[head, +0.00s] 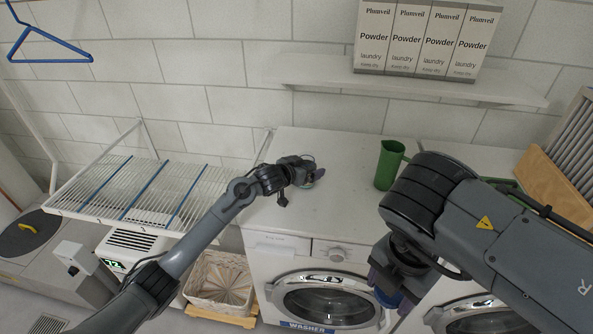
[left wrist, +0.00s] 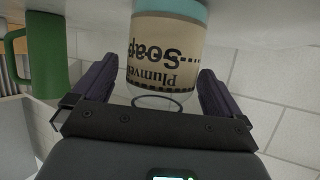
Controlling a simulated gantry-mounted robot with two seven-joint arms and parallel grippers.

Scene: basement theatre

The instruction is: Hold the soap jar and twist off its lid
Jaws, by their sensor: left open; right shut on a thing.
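The soap jar (head: 319,174) stands on the white counter, mostly hidden behind my left gripper (head: 308,172) in the head view. In the left wrist view, which is upside down, the jar (left wrist: 166,50) shows a beige "Plumveil Soap" label, a teal band near the counter and a clear upper end with a thin dark ring; no lid is seen on it. The left fingers are open, one on either side of the jar. My right gripper (head: 388,285) is low in front of the washer, shut on a dark blue piece that looks like the lid (head: 386,298), partly hidden.
A green mug (head: 388,166) stands on the counter (head: 345,150) to the right of the jar, close to my right arm. Powder boxes (head: 425,40) stand on the wall shelf. A wire drying rack (head: 130,190) is at left, and a basket (head: 220,282) sits below.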

